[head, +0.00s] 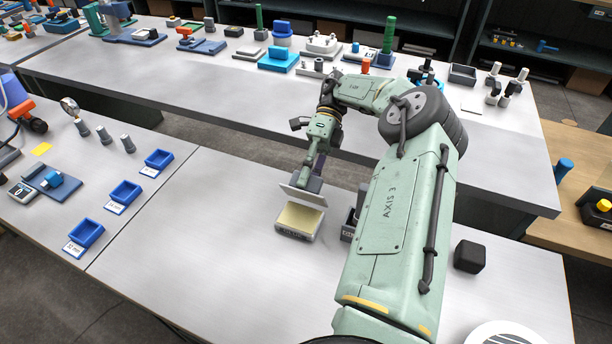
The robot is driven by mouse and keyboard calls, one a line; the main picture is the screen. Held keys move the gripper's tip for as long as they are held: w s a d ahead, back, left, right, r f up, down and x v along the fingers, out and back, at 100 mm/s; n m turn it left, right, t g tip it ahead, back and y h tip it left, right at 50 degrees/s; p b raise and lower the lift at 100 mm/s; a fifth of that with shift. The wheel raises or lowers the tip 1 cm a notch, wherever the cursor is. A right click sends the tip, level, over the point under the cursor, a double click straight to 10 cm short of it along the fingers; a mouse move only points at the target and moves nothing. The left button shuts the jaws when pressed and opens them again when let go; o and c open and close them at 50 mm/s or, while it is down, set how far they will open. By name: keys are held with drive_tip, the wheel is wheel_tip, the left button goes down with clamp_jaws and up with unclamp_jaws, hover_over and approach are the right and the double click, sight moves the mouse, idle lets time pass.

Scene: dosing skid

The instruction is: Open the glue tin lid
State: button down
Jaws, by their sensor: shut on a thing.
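The glue tin (298,219) is a small rectangular grey tin with a cream-coloured inside, standing on the near bench. Its flat grey lid (303,196) is raised and tilted along the tin's far side, so the inside shows. My gripper (311,184) is just behind the lid, at the lid's upper edge, and is shut on the lid. The fingertips are small and partly hidden by the lid. A label on the tin's front is too small to read.
A dark open box (348,230) stands right of the tin, partly hidden by my arm. A black block (469,257) lies further right. Several blue trays (125,195) stand at the left. The bench between the trays and the tin is clear.

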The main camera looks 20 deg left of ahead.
drive_tip(key=c, duration=1.5)
unclamp_jaws()
drive_tip(key=shift+s, duration=0.1)
